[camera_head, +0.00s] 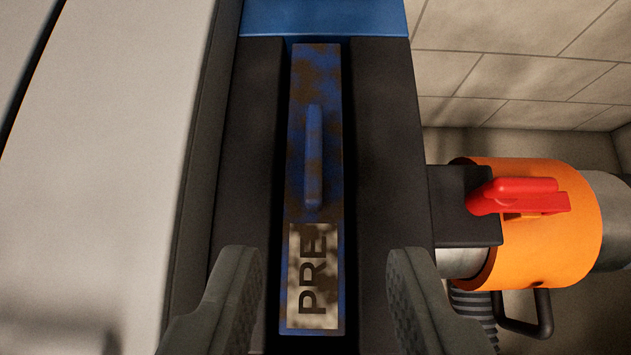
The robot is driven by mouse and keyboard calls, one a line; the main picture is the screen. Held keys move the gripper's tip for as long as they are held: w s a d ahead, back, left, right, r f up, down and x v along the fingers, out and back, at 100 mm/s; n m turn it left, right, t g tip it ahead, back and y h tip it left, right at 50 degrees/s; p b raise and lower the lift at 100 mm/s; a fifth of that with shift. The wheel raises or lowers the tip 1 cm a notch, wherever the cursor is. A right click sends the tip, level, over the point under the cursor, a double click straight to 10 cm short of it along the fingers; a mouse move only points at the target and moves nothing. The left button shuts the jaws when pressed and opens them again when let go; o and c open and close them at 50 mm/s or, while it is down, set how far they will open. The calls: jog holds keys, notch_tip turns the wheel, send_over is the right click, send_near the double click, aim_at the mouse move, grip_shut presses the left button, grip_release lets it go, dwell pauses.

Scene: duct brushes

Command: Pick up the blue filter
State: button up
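The blue filter (326,215) sits in a narrow slot between dark walls in the middle of the view. Its face is blue with brown dirt stains. A raised blue handle (313,155) runs lengthwise along its upper part. A stained pale label (314,277) reading "PRE" is on its lower part. My gripper (325,270) is open, with one finger at the lower left and one at the lower right, on either side of the label in the picture. Nothing shows between the fingers touching them. The filter's depth inside the slot is hidden.
The dark housing (382,180) around the slot has a blue panel (325,17) at the top. An orange cylinder (560,240) with a red lever (518,195) and a black handle sticks out at the right. A large pale surface (90,170) fills the left. A tiled wall (520,65) is behind.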

aim_at(314, 156)
jog(key=x, duration=0.7)
jog(key=shift+f, duration=0.1)
jog(key=shift+a+x, duration=0.2)
jog(key=shift+x, duration=1.1)
jog(key=shift+a+x, duration=0.15)
jog(key=shift+x, duration=1.15)
jog(key=shift+s+f, duration=0.15)
jog(key=shift+f, duration=0.05)
jog(key=shift+c, duration=0.3)
grip_shut()
